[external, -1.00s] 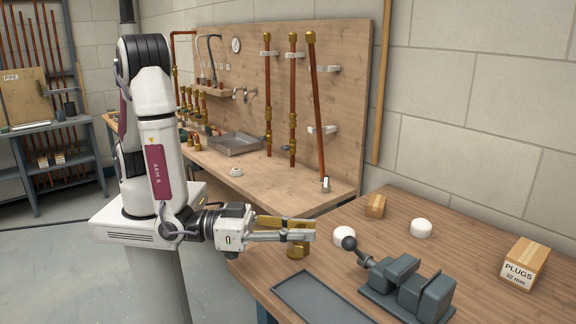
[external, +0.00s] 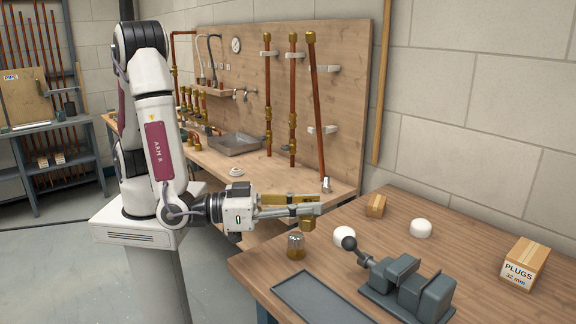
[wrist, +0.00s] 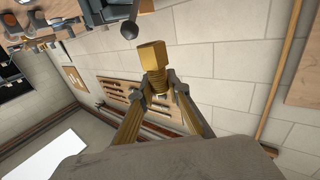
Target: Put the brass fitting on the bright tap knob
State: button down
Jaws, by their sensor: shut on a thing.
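The brass fitting (external: 307,223) hangs below the fingertips of my gripper (external: 304,209), which is shut on it. In the wrist view the fitting (wrist: 153,57) sits between the two fingertips (wrist: 158,92), its squared end pointing away from me. Two pale rounded knobs stand on the table: a nearer one (external: 343,237), partly behind a dark ball, and a farther one (external: 421,228). I cannot tell which is the bright tap knob.
A grey vise-like tool (external: 408,286) with a dark ball-ended lever (external: 350,243) stands right of my gripper. A flat grey tray (external: 312,300) lies at the front.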

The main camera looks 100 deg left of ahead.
jog(key=s+a+r+n+g+y, duration=0.2)
jog(key=a+n+g+y, duration=0.1)
jog(key=a+n+y, duration=0.2)
jog(key=shift+s+a+r+n+g+y, duration=0.2)
jog(key=shift+s+a+n+g+y, duration=0.15)
jog(key=shift+a+y, duration=1.4)
jog(key=shift+a+f+h, duration=0.15)
jog(key=shift+a+h, duration=0.15)
jog(key=shift+h, duration=0.05)
send_over(296, 234)
jog(key=shift+f, duration=2.8)
jog(key=shift+f, duration=2.05)
jog(key=shift+f, duration=0.15)
jog(key=c, duration=1.9)
grip_release()
